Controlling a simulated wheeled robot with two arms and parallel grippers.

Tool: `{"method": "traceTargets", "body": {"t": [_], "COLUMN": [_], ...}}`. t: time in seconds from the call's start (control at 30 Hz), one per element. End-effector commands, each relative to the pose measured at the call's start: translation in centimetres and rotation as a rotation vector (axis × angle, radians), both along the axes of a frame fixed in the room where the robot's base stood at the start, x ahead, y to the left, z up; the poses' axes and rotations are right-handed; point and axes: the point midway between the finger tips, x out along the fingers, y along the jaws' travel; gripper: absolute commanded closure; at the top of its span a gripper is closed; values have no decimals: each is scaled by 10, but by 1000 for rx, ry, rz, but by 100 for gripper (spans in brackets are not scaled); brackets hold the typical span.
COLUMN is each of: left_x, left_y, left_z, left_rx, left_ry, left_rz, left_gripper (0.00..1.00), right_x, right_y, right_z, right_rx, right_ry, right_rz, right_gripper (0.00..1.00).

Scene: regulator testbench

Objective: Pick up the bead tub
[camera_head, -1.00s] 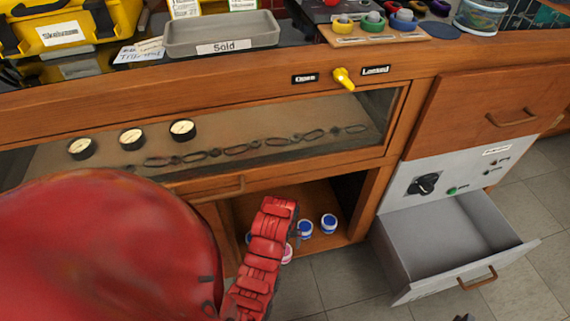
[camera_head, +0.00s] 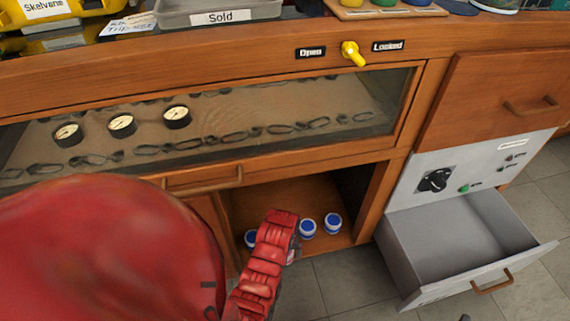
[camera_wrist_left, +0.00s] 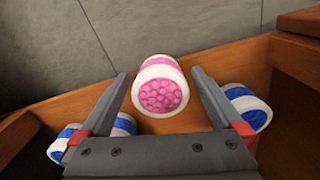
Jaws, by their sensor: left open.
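A small white tub with a pink lid or contents (camera_wrist_left: 160,92) is in the middle of the left wrist view, above the cupboard's wooden floor. My left gripper (camera_wrist_left: 160,76) is open, with one finger on each side of this pink tub; I cannot tell whether either finger touches it. In the head view my red left arm reaches down to the low cupboard and mostly hides the gripper and the pink tub. Blue-and-white tubs (camera_head: 307,228) (camera_head: 333,223) (camera_head: 250,238) stand around it; one shows right of the fingers (camera_wrist_left: 245,106). A small dark tip at the bottom edge may be my right gripper.
The open cupboard (camera_head: 345,242) has a wooden side wall on its right. An open grey drawer (camera_head: 455,240) juts out to the right. A glass-fronted case with gauges (camera_head: 122,125) is above the cupboard. Tiled floor (camera_head: 345,285) lies clear in front.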

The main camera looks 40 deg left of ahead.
Motion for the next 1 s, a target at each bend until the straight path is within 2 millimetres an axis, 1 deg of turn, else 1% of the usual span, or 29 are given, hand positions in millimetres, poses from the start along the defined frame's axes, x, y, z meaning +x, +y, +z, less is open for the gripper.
{"method": "traceTargets", "body": {"t": [0.03, 0.27, 0.3, 0.37, 0.4, 0.47, 0.5, 0.57, 0.6, 0.73, 0.77, 1.0], "left_x": [0, 1, 1, 1, 1, 1, 1, 1, 1, 1, 1, 1], "left_y": [0, 1, 0, 0, 0, 0, 0, 0, 0, 0, 0, 0], "left_z": [-8, -8, -8, -8, -8, -8, -8, -8, -8, -8, -8, -6], "left_rx": [0, 2, 1, 1, 1, 1, 1, 1, 1, 1, 1, 1], "left_ry": [0, -4, -3, -3, -3, -3, -3, -3, -3, -3, -3, -3], "left_rz": [0, 0, 0, 0, 0, 0, 0, 0, 0, 0, 0, 0], "left_gripper": [0, 0, 7, 18, 25, 36, 43, 54, 61, 85, 87, 87], "right_x": [0, 1, 1, 1, 1, 1, 1, 1, 1, 1, 1, 1], "right_y": [1, 2, 2, 2, 2, 2, 2, 2, 2, 2, 2, 1], "right_z": [-5, -3, -3, -3, -3, -3, -3, -3, -3, -3, -3, -3], "right_rx": [-7, -10, -10, -10, -10, -10, -10, -10, -9, -9, -9, -8], "right_ry": [0, 4, 4, 4, 4, 5, 5, 5, 5, 5, 5, 4], "right_rz": [4, 4, 4, 4, 4, 4, 4, 4, 4, 4, 4, 3], "right_gripper": [54, 54, 54, 54, 54, 54, 54, 54, 54, 54, 54, 54]}}
